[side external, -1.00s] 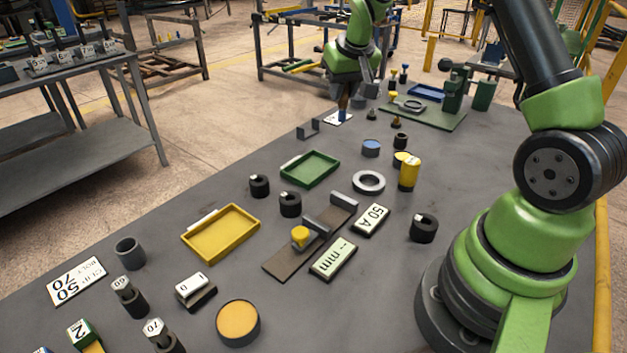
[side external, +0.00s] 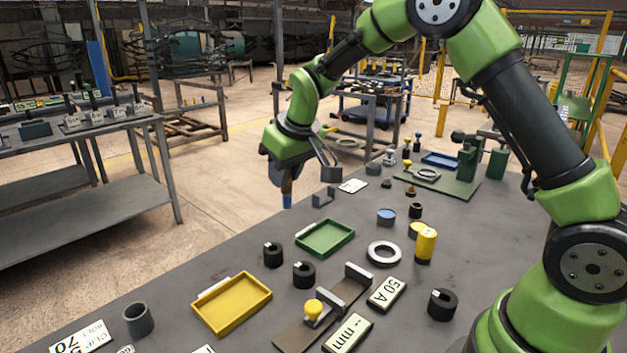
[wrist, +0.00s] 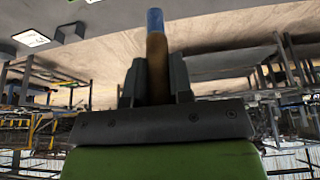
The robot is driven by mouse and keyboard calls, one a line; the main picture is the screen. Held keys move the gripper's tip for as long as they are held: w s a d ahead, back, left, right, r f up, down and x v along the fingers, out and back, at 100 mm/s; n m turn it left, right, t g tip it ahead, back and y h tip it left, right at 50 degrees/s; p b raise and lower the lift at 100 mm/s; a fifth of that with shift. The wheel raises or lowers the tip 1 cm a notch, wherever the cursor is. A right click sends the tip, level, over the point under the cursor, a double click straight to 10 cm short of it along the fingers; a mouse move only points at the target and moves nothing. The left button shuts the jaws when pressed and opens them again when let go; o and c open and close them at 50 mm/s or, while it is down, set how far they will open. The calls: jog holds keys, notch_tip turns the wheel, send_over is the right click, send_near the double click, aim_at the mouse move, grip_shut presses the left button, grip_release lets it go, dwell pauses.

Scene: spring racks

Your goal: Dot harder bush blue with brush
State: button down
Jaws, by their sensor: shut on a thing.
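My gripper (side external: 285,172) is shut on a brown-handled brush with a blue tip (side external: 287,200), raised by the table's far left edge. In the wrist view the brush (wrist: 157,60) stands between the two fingers, blue end outward. A small pot with a blue top (side external: 386,216) stands right of the green tray. I cannot tell which bush is harder.
A green tray (side external: 325,238) and yellow tray (side external: 232,304) lie on the left half. A yellow-knobbed slide fixture (side external: 345,290), "50 A" block (side external: 387,293), grey ring (side external: 384,254) and yellow cylinder (side external: 426,246) stand mid-table. A white card (side external: 352,186) and green press (side external: 467,163) are at the back.

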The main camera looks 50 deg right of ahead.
jog(key=w+f, duration=0.4)
jog(key=w, duration=0.2)
jog(key=shift+s+f, duration=1.9)
jog(key=shift+f, duration=1.75)
jog(key=w+r, duration=0.4)
jog(key=r, duration=0.4)
jog(key=shift+d, duration=0.4)
jog(key=shift+d, duration=0.1)
